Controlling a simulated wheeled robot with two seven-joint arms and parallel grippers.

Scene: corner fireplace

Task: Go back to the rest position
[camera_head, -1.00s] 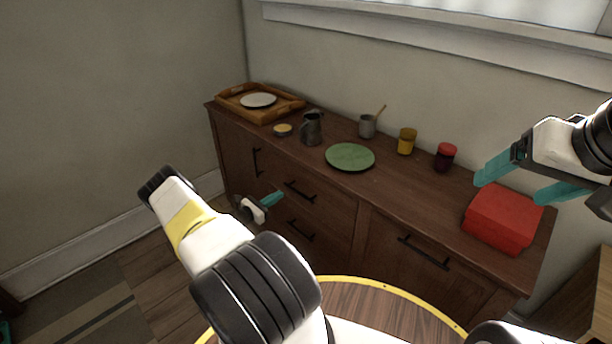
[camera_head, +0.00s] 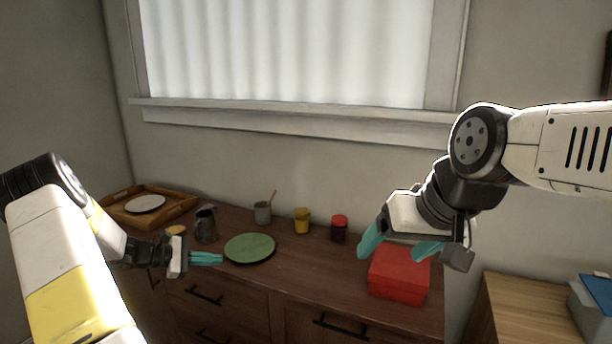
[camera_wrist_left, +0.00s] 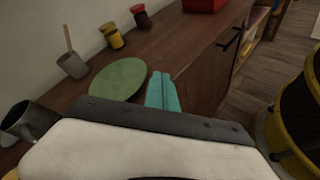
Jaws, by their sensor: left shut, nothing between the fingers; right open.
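My left gripper (camera_head: 207,258) is shut and empty, its teal fingers held together in front of the sideboard, left of the green plate in the head view. In the left wrist view its fingers (camera_wrist_left: 161,92) point toward the sideboard's front edge, beside the green plate. My right gripper (camera_head: 400,246) is open and empty, its fingers pointing down and apart. In the head view its fingers overlap the top of the red box (camera_head: 399,282); I cannot tell how far above or in front of it they are.
The sideboard (camera_head: 310,270) bears a wooden tray (camera_head: 180,209) with a white plate (camera_head: 146,203), a dark pitcher (camera_head: 205,226), a green plate (camera_head: 250,247), a grey mug (camera_head: 262,212), a yellow jar (camera_head: 302,221) and a red jar (camera_head: 339,229). A wooden table (camera_head: 520,318) stands at the right.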

